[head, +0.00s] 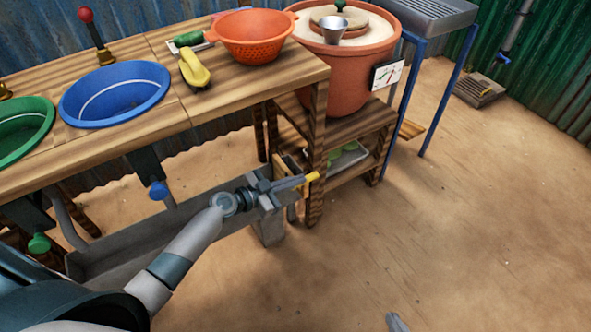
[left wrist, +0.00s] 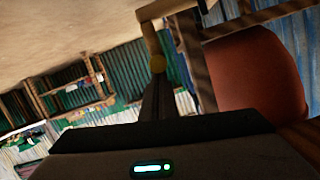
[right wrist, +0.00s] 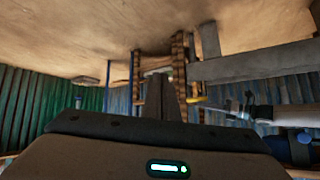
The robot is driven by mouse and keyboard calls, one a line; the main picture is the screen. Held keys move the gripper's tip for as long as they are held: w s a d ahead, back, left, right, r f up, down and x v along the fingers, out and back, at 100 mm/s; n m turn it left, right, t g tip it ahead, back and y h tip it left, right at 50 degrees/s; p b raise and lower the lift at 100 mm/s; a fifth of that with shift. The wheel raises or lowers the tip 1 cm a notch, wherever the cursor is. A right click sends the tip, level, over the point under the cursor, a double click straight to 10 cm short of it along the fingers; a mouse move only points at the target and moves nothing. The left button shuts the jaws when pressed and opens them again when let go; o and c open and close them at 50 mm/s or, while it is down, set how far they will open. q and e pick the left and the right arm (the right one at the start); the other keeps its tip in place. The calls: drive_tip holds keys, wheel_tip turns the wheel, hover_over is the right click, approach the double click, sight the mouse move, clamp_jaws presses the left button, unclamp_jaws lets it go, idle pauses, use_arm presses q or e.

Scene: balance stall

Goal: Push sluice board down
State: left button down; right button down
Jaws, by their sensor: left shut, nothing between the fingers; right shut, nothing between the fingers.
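My left gripper (head: 292,184) is shut and empty, its fingers beside the end of the grey trough (head: 120,256) under the counter. A yellow tip (head: 313,176) shows at its fingertips in the head view. In the left wrist view a yellow-brown bar with a rounded yellow end (left wrist: 157,63) sits just past the shut fingers (left wrist: 157,85); I cannot tell whether they touch. This may be the sluice board's handle; the board itself is mostly hidden by my gripper. My right gripper (head: 398,323) is shut and empty, low over the floor, far from the trough.
The wooden counter (head: 205,108) with blue (head: 115,94) and green (head: 22,127) basins overhangs the trough. A wooden leg (head: 316,165) and a low shelf with a tray (head: 348,157) stand right of my left gripper.

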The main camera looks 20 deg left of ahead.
use_arm(q)
drive_tip(key=shift+s+f+b, duration=0.1)
drive_tip(key=shift+f+b, duration=0.2)
drive_tip(key=shift+f, duration=0.1)
use_arm(e)
drive_tip(key=shift+w+a+r+t+y, duration=0.35)
drive_tip(key=shift+a+r+t, duration=0.15)
drive_tip(key=shift+a+r, duration=0.15)
